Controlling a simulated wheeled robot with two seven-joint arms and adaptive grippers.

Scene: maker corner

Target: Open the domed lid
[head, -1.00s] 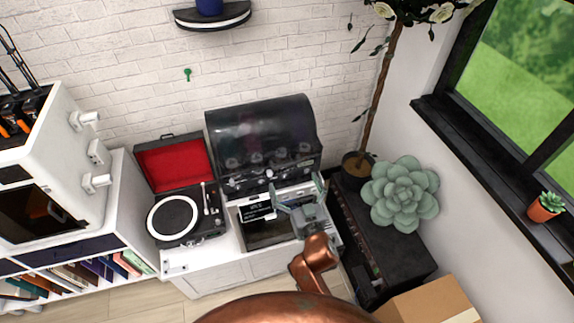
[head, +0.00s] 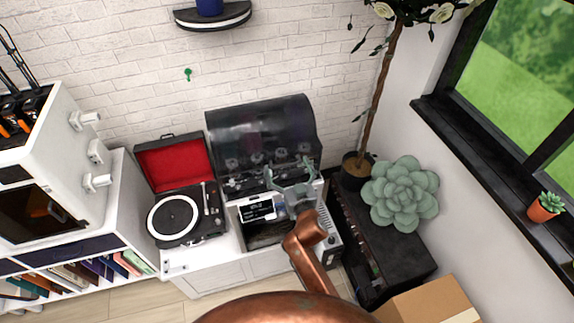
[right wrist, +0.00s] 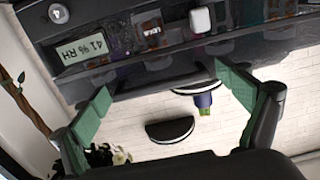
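The domed lid (head: 262,128) is a dark, see-through cover at the back of the white cabinet, against the brick wall. Round fittings show through its lower part. I cannot tell whether it is shut or partly raised. My right gripper (head: 291,173) is open, with green fingers spread in front of the lid's lower right part. In the right wrist view, the open gripper (right wrist: 177,95) has nothing between its fingers. A dark panel with a "41 % RH" display (right wrist: 84,50) crosses the top of that view, upside down. Contact is unclear. My left gripper is out of view.
A record player (head: 180,215) with a raised red-lined lid stands to the left. A device with a lit screen (head: 257,210) sits in front of the domed lid. A black cabinet (head: 385,245), a succulent (head: 400,195) and a potted tree (head: 357,165) stand to the right.

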